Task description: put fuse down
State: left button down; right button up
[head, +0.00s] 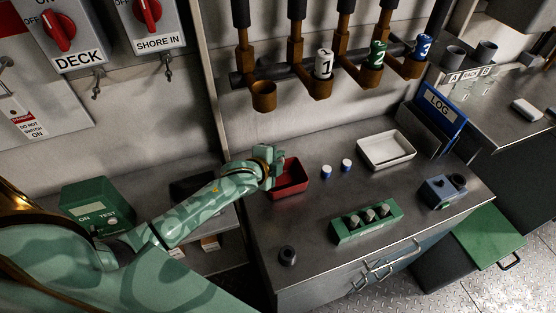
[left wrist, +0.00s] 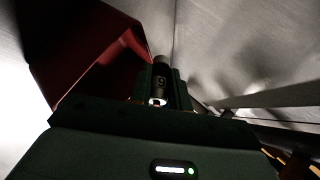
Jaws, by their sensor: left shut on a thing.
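My left gripper (head: 273,172) is at the left rim of a red tray (head: 293,193) on the grey counter. In the left wrist view, the gripper (left wrist: 160,92) is shut on a dark cylindrical fuse (left wrist: 160,78) with a pale mark on its side. The red tray (left wrist: 85,55) fills the upper left of that view, beside the fuse. In the head view the fuse is hidden by the gripper. I cannot tell whether the fuse touches the tray or counter. My right gripper is not in view.
Two small blue-and-white cylinders (head: 326,171) stand right of the red tray. A white tray (head: 386,162) lies behind them. A green holder (head: 368,230) with several cylinders, a blue-grey device (head: 436,192) and a dark round piece (head: 287,256) are on the counter. Pipes (head: 264,98) hang above.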

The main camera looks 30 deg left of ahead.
pick_arm(q)
jog(key=shift+f, duration=0.35)
jog(key=c, duration=1.3)
grip_release()
jog(key=shift+r, duration=0.2)
jog(key=p+v, duration=0.3)
jog(key=v, duration=0.9)
jog(key=shift+r+p, duration=0.25)
jog(key=shift+p, duration=0.15)
